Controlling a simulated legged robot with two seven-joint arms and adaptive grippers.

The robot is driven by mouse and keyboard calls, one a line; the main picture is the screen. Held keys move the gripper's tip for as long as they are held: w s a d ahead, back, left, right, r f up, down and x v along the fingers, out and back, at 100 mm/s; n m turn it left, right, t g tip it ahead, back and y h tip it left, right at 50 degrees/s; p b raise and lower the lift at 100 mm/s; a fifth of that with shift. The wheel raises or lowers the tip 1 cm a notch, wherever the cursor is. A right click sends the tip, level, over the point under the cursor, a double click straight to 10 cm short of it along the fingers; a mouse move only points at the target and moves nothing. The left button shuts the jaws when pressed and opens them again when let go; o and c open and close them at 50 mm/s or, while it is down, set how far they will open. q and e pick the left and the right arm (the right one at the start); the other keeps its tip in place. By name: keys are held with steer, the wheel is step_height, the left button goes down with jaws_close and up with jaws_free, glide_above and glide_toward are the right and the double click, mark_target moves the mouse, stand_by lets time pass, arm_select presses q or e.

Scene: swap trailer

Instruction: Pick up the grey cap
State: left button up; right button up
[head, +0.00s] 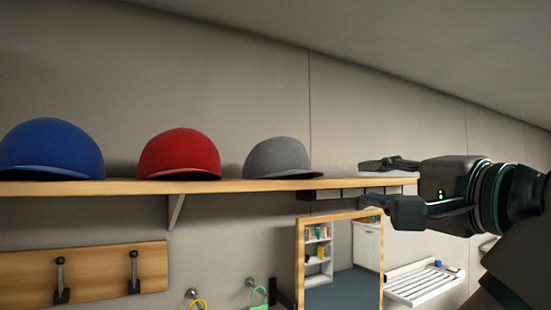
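The grey cap (278,157) sits on the wooden shelf (240,186), the rightmost of three caps, with its brim toward the right. My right gripper (377,184) comes in from the right at the shelf's right end. Its two fingers are spread apart, one above the shelf's level and one below, with nothing held between them. It is to the right of the grey cap and apart from it. My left gripper is not in view.
A red cap (180,155) and a blue cap (50,150) stand left on the same shelf. Below are a framed mirror (340,262), a hook board (85,274), hanging keys or tags (259,295) and a white rack (424,283). A wall stands close behind the caps.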

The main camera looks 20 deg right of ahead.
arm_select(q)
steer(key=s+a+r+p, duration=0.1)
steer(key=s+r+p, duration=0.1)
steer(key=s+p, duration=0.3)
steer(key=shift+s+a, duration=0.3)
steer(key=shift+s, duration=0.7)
arm_select(e)
steer(key=w+r, duration=0.1)
steer(key=w, duration=1.6)
steer(key=shift+a, duration=0.3)
steer(key=shift+d+r, duration=0.1)
steer(key=shift+c, duration=1)
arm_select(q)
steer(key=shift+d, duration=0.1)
arm_select(e)
jaws_close()
